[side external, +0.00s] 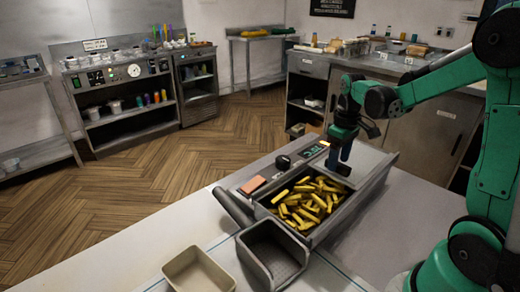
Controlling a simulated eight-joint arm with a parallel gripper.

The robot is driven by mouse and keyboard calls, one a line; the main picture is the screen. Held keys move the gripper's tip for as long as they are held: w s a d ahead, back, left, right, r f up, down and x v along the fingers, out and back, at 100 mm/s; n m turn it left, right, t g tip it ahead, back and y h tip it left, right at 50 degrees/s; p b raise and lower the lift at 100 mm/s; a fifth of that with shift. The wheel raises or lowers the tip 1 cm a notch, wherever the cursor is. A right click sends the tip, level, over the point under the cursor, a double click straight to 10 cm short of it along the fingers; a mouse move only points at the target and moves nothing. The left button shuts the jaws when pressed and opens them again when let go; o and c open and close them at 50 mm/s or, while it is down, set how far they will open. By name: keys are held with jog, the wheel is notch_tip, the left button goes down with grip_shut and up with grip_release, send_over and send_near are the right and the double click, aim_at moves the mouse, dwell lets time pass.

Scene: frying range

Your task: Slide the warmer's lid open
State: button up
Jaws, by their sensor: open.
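The warmer (337,217) is a long grey metal bin on the white counter. Yellow fries (305,203) show in its uncovered front part. A flat grey panel that looks like its lid (366,161) covers the back part. My gripper (342,169) points down at the front edge of this panel, above the far end of the fries. It holds nothing that I can see. Its fingers are small and dark here, and I cannot tell whether they touch the lid. Any handle on the lid is hidden behind the gripper.
A control strip with a lit display (314,151), a black knob (283,162) and an orange block (252,185) runs along the warmer's left side. An empty dark basket (270,256) and a beige tray (198,271) stand in front. The counter at left front is clear.

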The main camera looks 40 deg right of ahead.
jog(key=shift+r, duration=2.35)
jog(key=s+a+t, duration=0.1)
jog(key=a+t, duration=0.6)
jog(key=a, duration=0.9)
jog(key=shift+s+a+r, duration=0.35)
jog(key=shift+s+r, duration=0.05)
jog(key=shift+r, duration=0.05)
